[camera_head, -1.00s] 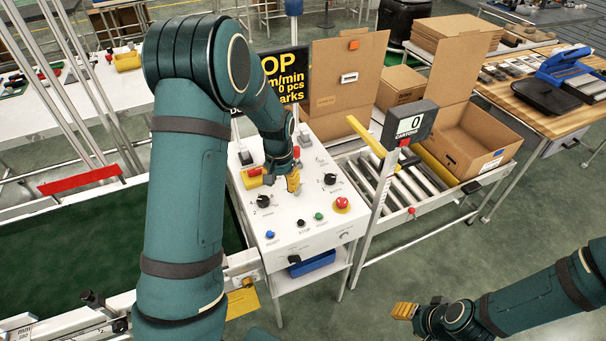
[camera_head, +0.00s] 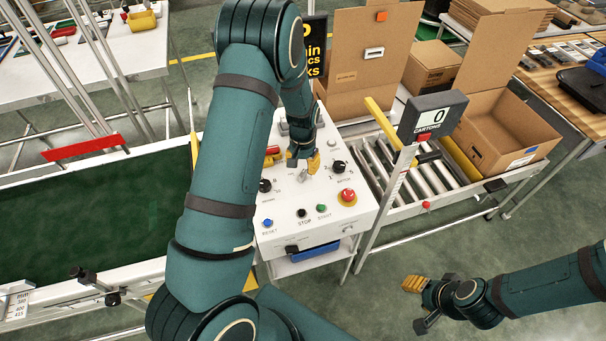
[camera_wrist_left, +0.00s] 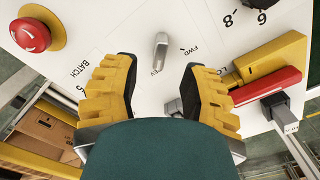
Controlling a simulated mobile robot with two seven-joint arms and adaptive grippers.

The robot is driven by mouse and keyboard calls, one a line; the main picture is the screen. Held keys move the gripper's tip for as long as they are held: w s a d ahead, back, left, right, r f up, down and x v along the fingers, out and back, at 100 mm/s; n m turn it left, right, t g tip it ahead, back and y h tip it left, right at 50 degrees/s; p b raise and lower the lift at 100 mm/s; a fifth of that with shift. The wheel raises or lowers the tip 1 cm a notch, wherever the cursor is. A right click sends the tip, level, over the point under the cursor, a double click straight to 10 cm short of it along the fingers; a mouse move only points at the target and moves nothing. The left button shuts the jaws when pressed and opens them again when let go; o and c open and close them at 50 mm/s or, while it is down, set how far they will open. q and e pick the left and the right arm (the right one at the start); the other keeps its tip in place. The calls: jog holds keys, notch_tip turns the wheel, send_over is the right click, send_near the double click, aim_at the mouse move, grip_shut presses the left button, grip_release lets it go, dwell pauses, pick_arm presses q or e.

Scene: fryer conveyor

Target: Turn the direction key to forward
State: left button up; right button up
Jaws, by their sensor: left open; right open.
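The direction key (camera_wrist_left: 160,48) is a small grey metal lever on the white control panel (camera_wrist_left: 125,25). In the left wrist view an FWD label is to its right, and a partly hidden label ending in EV is at its lower end. My left gripper (camera_wrist_left: 160,72) is open, with one yellow-padded finger on each side of the key and apart from it. In the head view my left gripper (camera_head: 303,161) is over the panel and the key is hard to make out. My right gripper (camera_head: 417,302) is open and empty, away from the panel over the floor.
The panel has a red emergency button (camera_head: 347,196), a black dial (camera_head: 338,167) and green (camera_head: 321,208) and blue (camera_head: 268,223) buttons. A red-and-yellow block (camera_wrist_left: 270,75) is right of the gripper. The carton display (camera_head: 432,118) stands to the right.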

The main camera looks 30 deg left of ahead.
aim_at(303, 173)
pick_arm(q)
notch_tip(303, 173, down, 5)
dwell(0.3)
grip_shut()
